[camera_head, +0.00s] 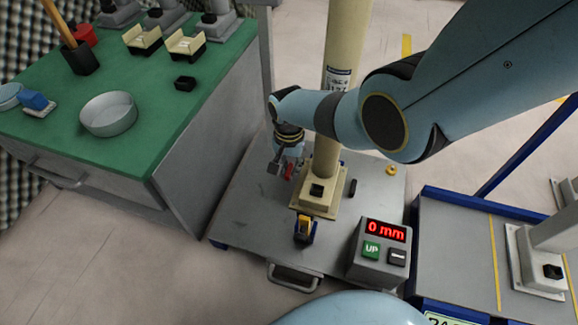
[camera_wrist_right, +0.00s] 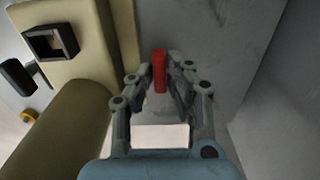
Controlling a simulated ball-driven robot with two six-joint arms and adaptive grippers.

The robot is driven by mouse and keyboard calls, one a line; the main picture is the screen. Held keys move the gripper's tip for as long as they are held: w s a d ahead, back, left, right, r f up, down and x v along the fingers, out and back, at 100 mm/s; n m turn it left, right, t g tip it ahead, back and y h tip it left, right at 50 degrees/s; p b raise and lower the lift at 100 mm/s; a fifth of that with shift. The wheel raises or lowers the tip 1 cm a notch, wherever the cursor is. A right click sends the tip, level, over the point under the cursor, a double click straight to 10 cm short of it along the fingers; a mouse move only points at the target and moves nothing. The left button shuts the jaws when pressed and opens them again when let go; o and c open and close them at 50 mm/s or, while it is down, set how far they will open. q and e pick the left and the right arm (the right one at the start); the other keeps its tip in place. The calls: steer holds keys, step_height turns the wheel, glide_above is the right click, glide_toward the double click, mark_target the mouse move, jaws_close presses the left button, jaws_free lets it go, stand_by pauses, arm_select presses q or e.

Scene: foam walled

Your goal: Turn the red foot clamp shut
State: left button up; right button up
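The red foot clamp (camera_head: 288,172) is a small red piece at the left of the cream post's foot, on the grey platform (camera_head: 245,215). In the right wrist view it shows as an upright red bar (camera_wrist_right: 159,70) between the fingertips. My right gripper (camera_head: 281,168) reaches down beside the post, its fingers drawn in on both sides of the red clamp; it also shows in the wrist view (camera_wrist_right: 160,77). My left gripper is in neither view.
The cream post (camera_head: 342,60) stands close to the right gripper, with a square socket on its base plate (camera_head: 318,204). A control box (camera_head: 378,250) reads 0 mm. A green-topped bench (camera_head: 150,110) is at left, a blue-edged cart (camera_head: 455,250) at right.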

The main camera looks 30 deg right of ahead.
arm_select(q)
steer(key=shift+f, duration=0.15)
arm_select(e)
steer(key=shift+m, duration=0.3)
jaws_close()
steer(key=shift+m, duration=0.6)
steer(key=m, duration=0.3)
steer(key=shift+p, duration=0.3)
steer(key=shift+m, duration=1.1)
steer(key=m, duration=0.2)
steer(key=shift+m, duration=0.3)
steer(key=m, duration=0.4)
steer(key=shift+m, duration=0.3)
steer(key=m, duration=0.2)
steer(key=shift+m, duration=0.3)
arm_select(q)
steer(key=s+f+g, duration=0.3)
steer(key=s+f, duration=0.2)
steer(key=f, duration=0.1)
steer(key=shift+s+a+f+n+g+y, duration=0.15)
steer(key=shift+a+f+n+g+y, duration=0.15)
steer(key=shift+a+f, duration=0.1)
arm_select(e)
steer(key=shift+m, duration=0.6)
